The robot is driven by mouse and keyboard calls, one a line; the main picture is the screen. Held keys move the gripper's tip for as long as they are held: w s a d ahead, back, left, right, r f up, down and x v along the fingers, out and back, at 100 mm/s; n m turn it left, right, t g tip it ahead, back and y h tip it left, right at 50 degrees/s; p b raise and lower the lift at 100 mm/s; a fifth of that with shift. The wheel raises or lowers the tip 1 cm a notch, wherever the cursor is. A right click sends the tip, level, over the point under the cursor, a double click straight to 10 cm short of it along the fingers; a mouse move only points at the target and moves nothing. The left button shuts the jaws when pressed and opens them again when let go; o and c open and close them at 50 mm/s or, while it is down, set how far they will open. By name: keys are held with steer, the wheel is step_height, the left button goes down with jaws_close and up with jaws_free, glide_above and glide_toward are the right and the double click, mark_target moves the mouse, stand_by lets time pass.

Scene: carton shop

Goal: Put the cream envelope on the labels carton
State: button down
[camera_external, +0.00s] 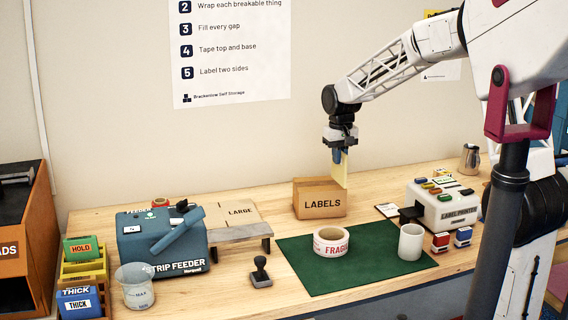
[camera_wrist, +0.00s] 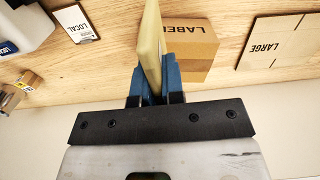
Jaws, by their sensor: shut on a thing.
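The cream envelope (camera_external: 341,170) is a thin pale yellow piece hanging upright from my gripper (camera_external: 338,153). My gripper is shut on it. The wrist view shows the envelope (camera_wrist: 151,45) edge-on between my blue fingers (camera_wrist: 154,80). The labels carton (camera_external: 320,203) is a brown box marked LABELS on the table. In the external view the envelope is at the carton's right end, its lower part overlapping the carton's top edge; I cannot tell whether they touch. In the wrist view the carton (camera_wrist: 190,45) is just right of the envelope and partly hidden by it.
A flat LARGE carton on a stand (camera_external: 236,220) and a blue strip feeder (camera_external: 160,243) are left of the labels carton. A white label printer (camera_external: 445,205) is right.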

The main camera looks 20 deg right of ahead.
steer(key=w+a+f, duration=0.1)
steer(key=w, duration=1)
steer(key=shift+w+a, duration=0.2)
steer(key=shift+w, duration=0.05)
steer(key=shift+f, duration=1.8)
steer(key=shift+f, duration=0.15)
steer(key=c, duration=1.2)
jaws_free()
step_height(320, 180, up, 12)
steer(key=shift+r, duration=0.2)
